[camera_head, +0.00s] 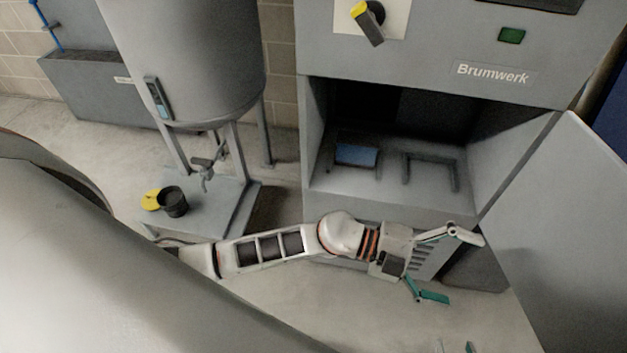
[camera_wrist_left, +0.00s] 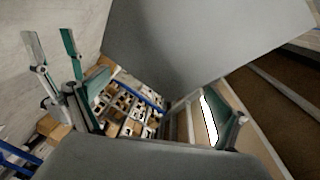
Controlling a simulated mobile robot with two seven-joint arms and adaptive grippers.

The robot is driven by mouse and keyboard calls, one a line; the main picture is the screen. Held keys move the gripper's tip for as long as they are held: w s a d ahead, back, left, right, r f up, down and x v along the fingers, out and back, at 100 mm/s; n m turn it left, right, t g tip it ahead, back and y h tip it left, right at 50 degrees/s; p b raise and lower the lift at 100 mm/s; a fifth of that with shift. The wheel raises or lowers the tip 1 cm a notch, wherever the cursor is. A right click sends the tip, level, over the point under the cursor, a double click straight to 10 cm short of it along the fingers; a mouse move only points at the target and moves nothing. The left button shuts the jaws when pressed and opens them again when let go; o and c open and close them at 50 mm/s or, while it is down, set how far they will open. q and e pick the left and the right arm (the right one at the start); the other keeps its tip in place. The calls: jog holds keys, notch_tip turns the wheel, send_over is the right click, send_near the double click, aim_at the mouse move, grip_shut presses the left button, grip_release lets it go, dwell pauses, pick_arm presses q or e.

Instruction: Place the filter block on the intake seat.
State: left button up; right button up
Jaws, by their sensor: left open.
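A blue block (camera_head: 357,154), which looks like the filter block, lies within a dark frame on the floor of the open cabinet bay, at its left. To its right is an empty dark bracket-like frame (camera_head: 432,184); I cannot tell which of the two frames is the intake seat. My left gripper (camera_head: 457,266) is open and empty, in front of and below the bay, apart from the block. Its spread fingers also show in the left wrist view (camera_wrist_left: 148,98). Only small tips of my right gripper (camera_head: 455,347) show at the bottom edge; its jaws are mostly hidden.
The grey cabinet (camera_head: 440,60) has an open door (camera_head: 565,220) at the right. A hopper (camera_head: 190,60) on legs stands left, with a black cup (camera_head: 172,201) and a yellow lid (camera_head: 150,200) on its base. Racks with boxes (camera_wrist_left: 130,108) show in the wrist view.

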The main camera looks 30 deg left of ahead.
pick_arm(q)
jog(key=w+a+f+n+t+y, duration=0.2)
jog(key=a+n+t+y, duration=0.1)
jog(key=a+n+t, duration=0.4)
jog(key=w+a+f+n+t+y, duration=0.1)
jog(key=w+a+n+t+y, duration=0.3)
jog(key=a+n, duration=0.45)
jog(key=s+a+f+n+g+y, duration=0.3)
jog(key=s+a+f+n+y, duration=0.4)
jog(key=s+a+f, duration=0.7)
notch_tip(320, 180, down, 2)
jog(key=a+n, duration=0.1)
jog(key=a, duration=0.1)
jog(key=shift+s+a+f+n+y, duration=0.2)
jog(key=shift+a+f+n+y, duration=0.05)
jog(key=shift+a+n+y, duration=0.1)
